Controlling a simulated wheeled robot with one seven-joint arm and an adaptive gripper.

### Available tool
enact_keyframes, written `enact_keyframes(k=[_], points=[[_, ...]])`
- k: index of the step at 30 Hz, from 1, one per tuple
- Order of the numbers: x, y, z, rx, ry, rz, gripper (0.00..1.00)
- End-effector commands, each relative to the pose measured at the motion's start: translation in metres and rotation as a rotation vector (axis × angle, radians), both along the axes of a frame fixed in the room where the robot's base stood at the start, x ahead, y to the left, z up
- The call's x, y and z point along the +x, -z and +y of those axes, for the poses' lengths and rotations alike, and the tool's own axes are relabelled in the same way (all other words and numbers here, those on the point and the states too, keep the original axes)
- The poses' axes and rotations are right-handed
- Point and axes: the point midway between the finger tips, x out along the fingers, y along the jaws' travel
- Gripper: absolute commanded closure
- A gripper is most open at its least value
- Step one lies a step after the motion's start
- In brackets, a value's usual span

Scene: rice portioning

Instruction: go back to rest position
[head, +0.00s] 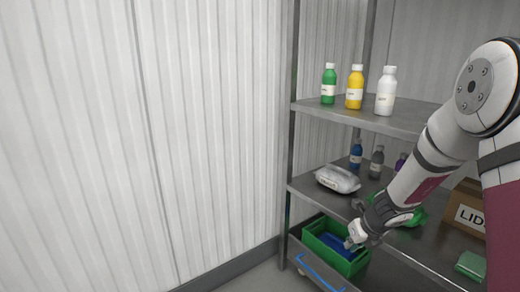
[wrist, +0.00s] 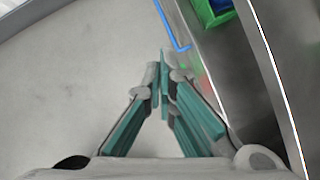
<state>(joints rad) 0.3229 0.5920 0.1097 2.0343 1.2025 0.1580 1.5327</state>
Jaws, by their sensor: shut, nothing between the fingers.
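My gripper (head: 354,241) is at the end of my arm, which reaches in from the right in the head view. It appears in front of the lower shelf, near the green bin. In the wrist view my gripper (wrist: 163,66) has its teal-padded fingers together at the tips, with nothing between them. It points down over bare grey floor beside the shelf edge.
A metal rack holds several bottles on its upper shelf (head: 345,113). A wrapped bag (head: 338,179) and a box marked LID (head: 466,212) are on the middle shelf. A green bin (head: 312,241) with blue contents sits low. Open floor (wrist: 70,90) lies left of the rack.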

Motion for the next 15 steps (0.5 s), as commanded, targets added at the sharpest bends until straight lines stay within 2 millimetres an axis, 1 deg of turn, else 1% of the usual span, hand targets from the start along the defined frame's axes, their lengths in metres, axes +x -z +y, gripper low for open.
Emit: enact_keyframes(k=[1, 2, 3, 5, 6, 8, 9, 11, 12, 14, 15], points=[[-0.004, -0.029, 0.016, -0.031, -0.129, -0.036, 1.00], [-0.008, -0.042, 0.026, -0.049, -0.208, -0.051, 1.00], [-0.015, -0.059, 0.038, -0.074, -0.314, -0.073, 1.00], [-0.027, -0.084, 0.056, -0.115, -0.470, -0.102, 1.00], [-0.038, -0.099, 0.068, -0.143, -0.574, -0.121, 1.00], [-0.055, -0.121, 0.083, -0.188, -0.728, -0.147, 1.00], [-0.068, -0.134, 0.093, -0.219, -0.829, -0.163, 1.00], [-0.090, -0.152, 0.106, -0.266, -0.979, -0.185, 1.00], [-0.105, -0.162, 0.114, -0.298, -1.078, -0.198, 1.00], [-0.130, -0.177, 0.124, -0.346, -1.225, -0.216, 1.00], [-0.147, -0.185, 0.129, -0.378, -1.323, -0.225, 1.00]])
